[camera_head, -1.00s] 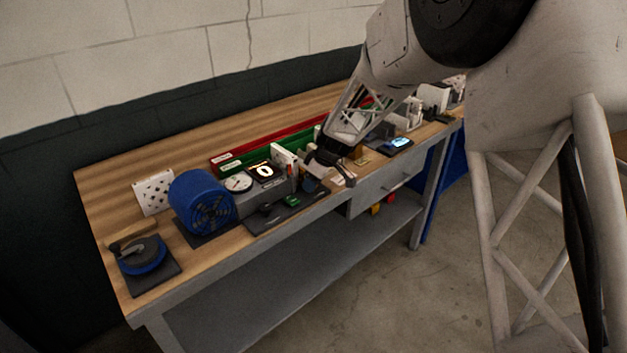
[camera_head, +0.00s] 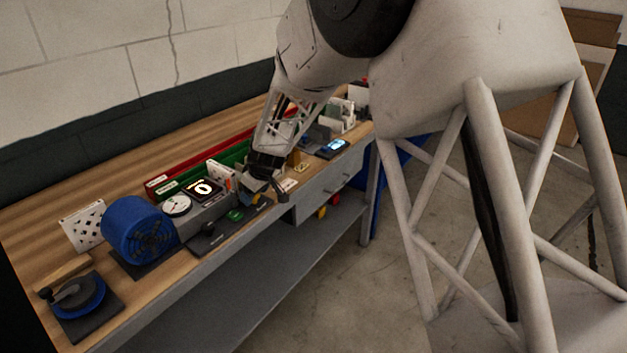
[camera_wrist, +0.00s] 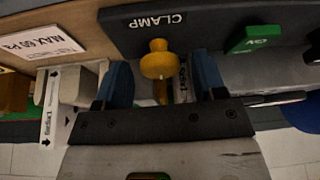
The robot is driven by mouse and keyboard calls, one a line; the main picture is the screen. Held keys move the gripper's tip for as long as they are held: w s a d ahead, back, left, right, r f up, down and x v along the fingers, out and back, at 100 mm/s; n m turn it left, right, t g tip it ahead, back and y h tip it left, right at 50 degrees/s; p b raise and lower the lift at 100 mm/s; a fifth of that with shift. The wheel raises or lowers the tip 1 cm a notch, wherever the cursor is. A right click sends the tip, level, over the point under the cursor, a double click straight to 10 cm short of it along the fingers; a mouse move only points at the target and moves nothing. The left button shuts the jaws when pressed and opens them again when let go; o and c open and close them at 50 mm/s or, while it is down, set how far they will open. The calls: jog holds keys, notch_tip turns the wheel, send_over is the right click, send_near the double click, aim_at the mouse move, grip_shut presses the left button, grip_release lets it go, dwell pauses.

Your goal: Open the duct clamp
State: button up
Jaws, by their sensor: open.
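A dark panel lettered CLAMP (camera_wrist: 150,27) shows upside down in the wrist view. A yellow knob on a thin stem (camera_wrist: 159,62) stands at its edge. My gripper (camera_wrist: 163,78) is open, with one blue finger on each side of the knob and visible gaps between. Whether the knob has been moved from its rest position, I cannot tell. In the head view my gripper (camera_head: 270,180) is low over the bench's front edge, right of the dark control panel (camera_head: 208,240); the knob is not clear there.
A green switch (camera_wrist: 254,39) sits close right of the fingers in the wrist view. A card lettered MAX 60 Pa (camera_wrist: 40,45) lies to the left.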

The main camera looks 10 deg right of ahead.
jog(key=shift+s+a+m+t+h, duration=0.1)
jog(key=shift+m+t+h, duration=0.35)
jog(key=shift+m, duration=1.25)
jog(key=shift+m+h, duration=0.35)
jog(key=shift+m, duration=0.55)
jog(key=shift+r+t, duration=0.25)
jog(key=shift+r, duration=0.05)
jog(key=v, duration=0.8)
jog(key=s+d+r+m, duration=0.1)
jog(key=s+d+r, duration=0.3)
jog(key=s, duration=0.5)
jog(key=s+d+r+m+h, duration=0.1)
jog(key=s+d+r, duration=0.4)
jog(key=s+d, duration=0.4)
jog(key=shift+s+d+r+g, duration=0.15)
jog(key=shift+d+r+g, duration=0.05)
jog(key=shift+g, duration=0.2)
